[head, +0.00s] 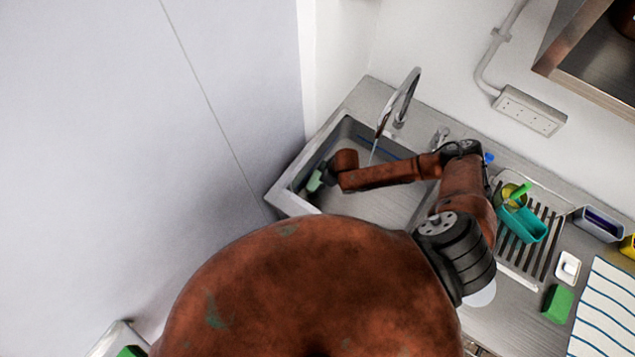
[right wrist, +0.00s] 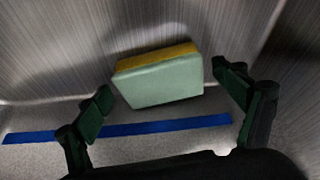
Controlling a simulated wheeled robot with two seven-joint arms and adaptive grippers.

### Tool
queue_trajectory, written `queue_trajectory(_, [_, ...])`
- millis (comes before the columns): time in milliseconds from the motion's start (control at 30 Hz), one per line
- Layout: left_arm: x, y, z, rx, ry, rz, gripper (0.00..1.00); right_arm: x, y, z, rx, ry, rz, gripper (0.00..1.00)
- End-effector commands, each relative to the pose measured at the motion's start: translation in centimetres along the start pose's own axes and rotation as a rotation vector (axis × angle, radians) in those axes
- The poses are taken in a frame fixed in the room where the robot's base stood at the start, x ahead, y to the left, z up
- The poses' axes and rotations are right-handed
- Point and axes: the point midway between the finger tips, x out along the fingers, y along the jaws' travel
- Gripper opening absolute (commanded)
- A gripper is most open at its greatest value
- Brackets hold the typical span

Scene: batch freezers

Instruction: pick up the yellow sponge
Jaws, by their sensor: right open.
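The sponge (right wrist: 158,84) shows a pale green face and a yellow layer behind it in the right wrist view. It rests against the brushed metal wall of the sink. In the head view the sponge (head: 315,182) is a small pale green patch at the left end of the sink, partly hidden by my gripper. My right gripper (head: 326,172) reaches down into the sink. In the wrist view it is open, with one dark green finger on each side of the sponge and a gap visible on both sides. My left gripper is out of view.
The sink (head: 280,199) has walls close around the gripper, and a curved tap (head: 411,84) rises behind my forearm. A blue strip (right wrist: 150,128) runs below the sponge. To the right are a drying rack (head: 543,262), a teal container (head: 524,226) and a green sponge (head: 558,304).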

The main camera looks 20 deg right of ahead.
Motion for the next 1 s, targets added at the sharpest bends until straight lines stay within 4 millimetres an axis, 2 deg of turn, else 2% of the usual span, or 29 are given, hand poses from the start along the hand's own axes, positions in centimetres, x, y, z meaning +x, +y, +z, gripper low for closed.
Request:
queue_trajectory(133, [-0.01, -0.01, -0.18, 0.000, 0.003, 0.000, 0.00, -0.03, -0.02, -0.03, 0.000, 0.000, 0.000, 0.89])
queue_trajectory(700, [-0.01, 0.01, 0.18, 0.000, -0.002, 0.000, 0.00, -0.06, -0.02, -0.02, 0.000, 0.000, 0.000, 0.50])
queue_trajectory(1000, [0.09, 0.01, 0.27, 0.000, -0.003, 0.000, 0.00, -0.23, -0.06, 0.01, 0.000, 0.000, -0.001, 0.49])
